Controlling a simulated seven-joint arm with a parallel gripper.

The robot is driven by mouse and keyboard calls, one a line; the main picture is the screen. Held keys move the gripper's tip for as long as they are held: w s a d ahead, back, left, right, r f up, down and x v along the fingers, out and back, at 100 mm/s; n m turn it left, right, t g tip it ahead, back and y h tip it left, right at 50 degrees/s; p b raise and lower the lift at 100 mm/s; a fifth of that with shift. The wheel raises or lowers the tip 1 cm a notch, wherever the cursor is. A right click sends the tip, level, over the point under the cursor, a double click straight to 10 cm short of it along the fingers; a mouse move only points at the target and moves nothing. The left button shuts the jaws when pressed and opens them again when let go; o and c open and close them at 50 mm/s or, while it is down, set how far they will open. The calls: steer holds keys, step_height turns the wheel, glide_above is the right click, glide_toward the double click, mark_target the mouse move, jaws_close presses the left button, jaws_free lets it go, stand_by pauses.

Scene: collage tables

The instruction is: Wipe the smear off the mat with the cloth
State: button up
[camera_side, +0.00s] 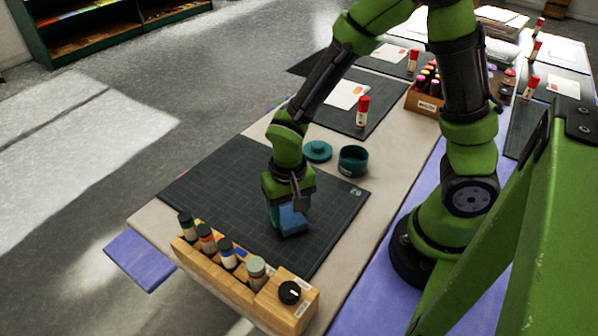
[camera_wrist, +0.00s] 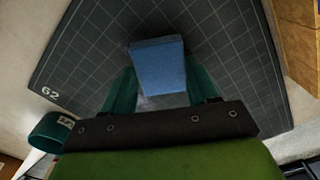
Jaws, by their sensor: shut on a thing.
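My gripper (camera_side: 286,207) is shut on a folded blue cloth (camera_side: 292,219) and holds it low over the dark gridded mat (camera_side: 226,168). The cloth seems to touch the mat, but its underside is hidden. In the wrist view the cloth (camera_wrist: 158,68) sits between the two green fingers of my gripper (camera_wrist: 160,85), with the mat (camera_wrist: 225,50) around it. A faint pale patch (camera_wrist: 148,101) shows beside the cloth near the left finger; I cannot tell if it is the smear. No clear smear shows in the side view.
A wooden rack (camera_side: 235,278) with several bottles stands along the mat's near edge. A teal open pot (camera_side: 353,161) and its teal lid (camera_side: 317,151) stand by the mat's far right corner. A red-capped glue stick (camera_side: 362,111) stands farther back. The mat's left half is clear.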

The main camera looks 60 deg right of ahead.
steer(key=shift+w+a, duration=0.1)
steer(key=shift+a, duration=1.1)
steer(key=shift+w, duration=0.85)
steer(key=shift+w+d, duration=0.1)
steer(key=shift+d, duration=0.8)
steer(key=shift+d+f, duration=0.1)
steer(key=shift+d, duration=4.5)
steer(key=shift+r, duration=2.55)
steer(key=shift+s+a, duration=0.15)
steer(key=shift+s, duration=0.05)
